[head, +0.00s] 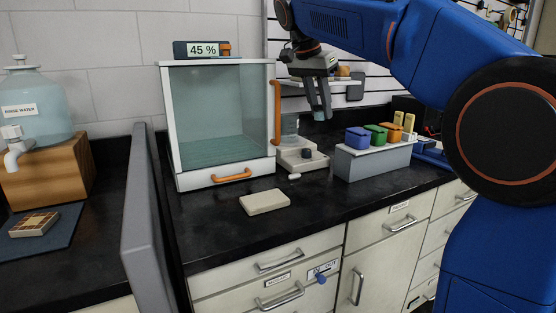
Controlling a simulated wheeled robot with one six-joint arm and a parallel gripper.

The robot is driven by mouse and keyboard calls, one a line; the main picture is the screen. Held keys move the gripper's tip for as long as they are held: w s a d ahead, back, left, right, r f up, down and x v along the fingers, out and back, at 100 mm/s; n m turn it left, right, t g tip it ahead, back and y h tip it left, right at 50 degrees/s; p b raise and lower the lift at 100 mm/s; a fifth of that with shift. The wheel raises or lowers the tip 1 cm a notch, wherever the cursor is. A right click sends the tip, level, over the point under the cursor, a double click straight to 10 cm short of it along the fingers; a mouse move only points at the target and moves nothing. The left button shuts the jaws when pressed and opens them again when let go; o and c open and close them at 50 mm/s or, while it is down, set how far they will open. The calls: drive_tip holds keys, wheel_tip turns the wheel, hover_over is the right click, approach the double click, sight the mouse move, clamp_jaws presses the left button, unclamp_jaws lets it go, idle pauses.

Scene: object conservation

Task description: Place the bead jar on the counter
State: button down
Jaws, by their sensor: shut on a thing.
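My gripper (317,102) hangs from the blue arm at the top middle, fingers pointing down. It is shut on a small teal thing (319,115), which I take to be the bead jar; the fingers hide most of it, so its shape and contents cannot be told. It is held in the air, apart from the black counter (310,210). The counter runs under the glass-fronted cabinet and out to the drawers' front edge.
A white cabinet (222,180) with orange handles stands left of my gripper. A small white device (300,160) and a grey rack (375,163) with coloured lids stand below and right. A beige slab (264,202) lies in front. A grey divider (141,220) stands at left. Counter right of the slab is clear.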

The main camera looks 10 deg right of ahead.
drive_tip(key=shift+w+d+f, duration=0.15)
drive_tip(key=shift+d, duration=0.35)
wheel_tip(320, 180, down, 18)
drive_tip(key=shift+r, duration=0.15)
drive_tip(key=c, duration=1.4)
unclamp_jaws()
drive_tip(key=shift+c, duration=0.2)
